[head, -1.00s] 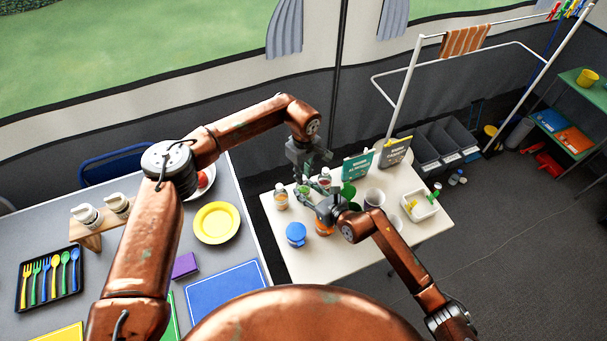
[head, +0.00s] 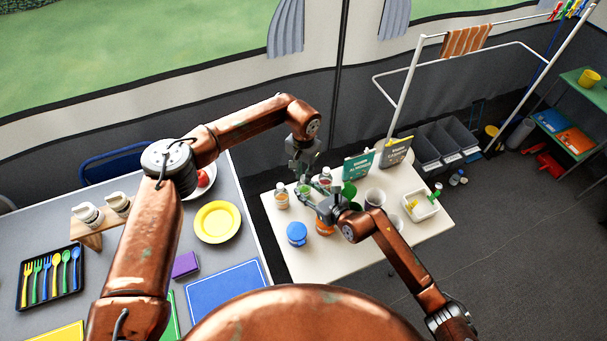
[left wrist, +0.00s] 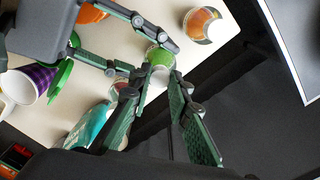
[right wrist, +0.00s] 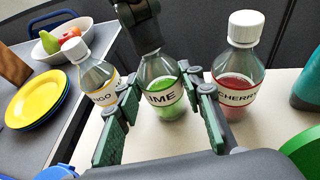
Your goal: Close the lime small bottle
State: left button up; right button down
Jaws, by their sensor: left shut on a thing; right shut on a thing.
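The lime small bottle (right wrist: 161,90) stands upright in the middle of the right wrist view, clear with green contents and a LIME label. My right gripper (right wrist: 158,88) is shut on its body, one finger on each side. My left gripper (right wrist: 140,12) is above it and hides its top. In the left wrist view the left fingers (left wrist: 158,82) close around a whitish piece, apparently the cap (left wrist: 160,75), over the green bottle (left wrist: 157,57). Whether the cap sits on the neck is hidden. In the head view both grippers meet at the bottle.
A mango bottle (right wrist: 97,77) stands left of the lime bottle and a cherry bottle (right wrist: 239,70) right, both white-capped and close by. A blue-lidded jar (head: 297,233), a purple cup (head: 375,197) and a white bin (head: 420,206) share the white table (head: 350,262).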

pick_arm(q)
jog(key=o, duration=0.7)
jog(key=shift+c, duration=0.2)
jog(key=shift+r, duration=0.1)
jog(key=shift+r, duration=2.2)
jog(key=shift+d, duration=0.1)
jog(key=shift+c, duration=0.5)
